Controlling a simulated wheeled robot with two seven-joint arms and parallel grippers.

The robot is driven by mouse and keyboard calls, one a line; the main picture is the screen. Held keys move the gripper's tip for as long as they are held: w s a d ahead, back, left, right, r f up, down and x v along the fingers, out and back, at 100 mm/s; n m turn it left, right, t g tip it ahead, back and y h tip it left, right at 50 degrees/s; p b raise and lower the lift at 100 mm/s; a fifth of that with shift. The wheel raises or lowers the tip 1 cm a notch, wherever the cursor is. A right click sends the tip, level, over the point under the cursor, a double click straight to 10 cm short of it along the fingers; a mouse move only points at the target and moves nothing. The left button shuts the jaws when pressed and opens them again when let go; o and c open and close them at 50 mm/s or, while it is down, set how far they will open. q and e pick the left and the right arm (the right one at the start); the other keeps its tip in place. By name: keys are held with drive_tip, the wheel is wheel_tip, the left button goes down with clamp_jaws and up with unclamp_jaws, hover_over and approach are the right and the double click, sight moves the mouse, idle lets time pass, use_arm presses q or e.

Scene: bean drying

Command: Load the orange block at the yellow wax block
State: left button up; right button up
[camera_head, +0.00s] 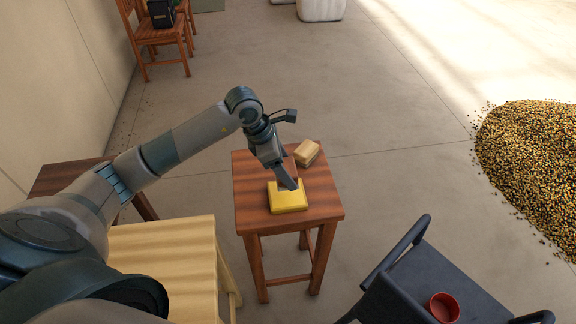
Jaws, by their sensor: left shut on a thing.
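The yellow wax block (289,202) is a flat slab near the front middle of a small brown wooden stool. My left gripper (289,184) points down at it, its fingertips at the slab's top, towards the back. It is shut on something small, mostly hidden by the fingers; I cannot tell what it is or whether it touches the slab. A tan, slightly orange-brown block (307,152) lies at the stool's back right corner, apart from the gripper. No clearly orange block shows. My right gripper is not in view.
The wooden stool (246,184) has bare top around the slab. A pale yellow table (165,262) stands at its left. A dark chair (440,280) with a red cup (443,307) is at front right. A bean heap (530,155) lies far right; floor behind the stool is clear.

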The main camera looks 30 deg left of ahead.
use_arm(q)
drive_tip(key=shift+f, duration=0.1)
drive_tip(key=shift+f+b, duration=1.05)
drive_tip(key=shift+f, duration=0.75)
drive_tip(key=shift+f+b, duration=0.35)
drive_tip(key=shift+f, duration=0.75)
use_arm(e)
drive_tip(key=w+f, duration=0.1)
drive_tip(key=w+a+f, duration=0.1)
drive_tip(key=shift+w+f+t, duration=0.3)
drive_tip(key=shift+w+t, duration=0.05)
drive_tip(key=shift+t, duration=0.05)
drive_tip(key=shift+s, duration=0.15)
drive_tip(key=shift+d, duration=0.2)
use_arm(q)
drive_tip(key=shift+f+b, duration=0.25)
drive_tip(key=shift+b, duration=0.2)
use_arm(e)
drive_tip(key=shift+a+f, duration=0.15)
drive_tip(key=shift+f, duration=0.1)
